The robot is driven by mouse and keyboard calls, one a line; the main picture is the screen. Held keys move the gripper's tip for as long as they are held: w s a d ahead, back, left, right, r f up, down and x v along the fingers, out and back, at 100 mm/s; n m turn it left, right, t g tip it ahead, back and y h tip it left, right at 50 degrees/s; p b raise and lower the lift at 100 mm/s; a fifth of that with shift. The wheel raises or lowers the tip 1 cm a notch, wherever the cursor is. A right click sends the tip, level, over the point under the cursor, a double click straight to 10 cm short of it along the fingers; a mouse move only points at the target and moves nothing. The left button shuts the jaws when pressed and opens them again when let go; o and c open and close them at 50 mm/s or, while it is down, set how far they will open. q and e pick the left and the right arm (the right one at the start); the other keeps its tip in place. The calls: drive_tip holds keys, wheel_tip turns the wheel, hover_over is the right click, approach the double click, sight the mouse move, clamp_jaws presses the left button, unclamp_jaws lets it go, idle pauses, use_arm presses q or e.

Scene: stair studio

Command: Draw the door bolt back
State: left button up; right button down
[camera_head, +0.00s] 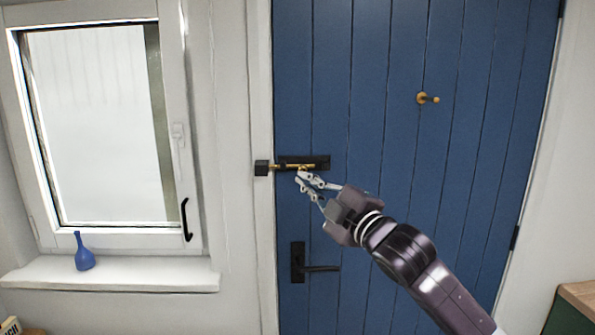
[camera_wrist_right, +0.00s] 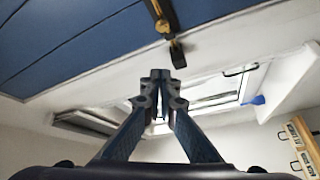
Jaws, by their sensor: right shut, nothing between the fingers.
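The door bolt is a brass rod (camera_head: 282,167) on a black backplate (camera_head: 322,161) fixed to the blue door (camera_head: 390,60). The rod spans the gap to a black keeper block (camera_head: 261,168) on the door frame and appears to reach it. The wrist view also shows the brass bolt (camera_wrist_right: 163,28) and the keeper (camera_wrist_right: 177,54) beyond the fingertips. My right gripper (camera_head: 303,179) is shut and empty, its tips just below the bolt near the backplate. I cannot tell whether the tips touch the bolt; its knob is partly hidden. My left gripper is out of view.
A black door handle (camera_head: 318,268) sits below the bolt, and a brass hook (camera_head: 424,98) is higher on the door. A blue vase (camera_head: 84,252) stands on the white sill (camera_head: 130,280).

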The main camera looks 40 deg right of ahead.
drive_tip(key=w+r+p, duration=0.2)
drive_tip(key=w+p, duration=0.3)
drive_tip(key=w, duration=0.4)
drive_tip(key=d, duration=0.1)
drive_tip(key=d+f, duration=0.1)
drive_tip(key=d+f+p, duration=0.1)
drive_tip(key=shift+s+d+f, duration=0.2)
drive_tip(key=shift+s+d, duration=0.1)
drive_tip(key=shift+d, duration=0.1)
drive_tip(key=shift+w, duration=0.1)
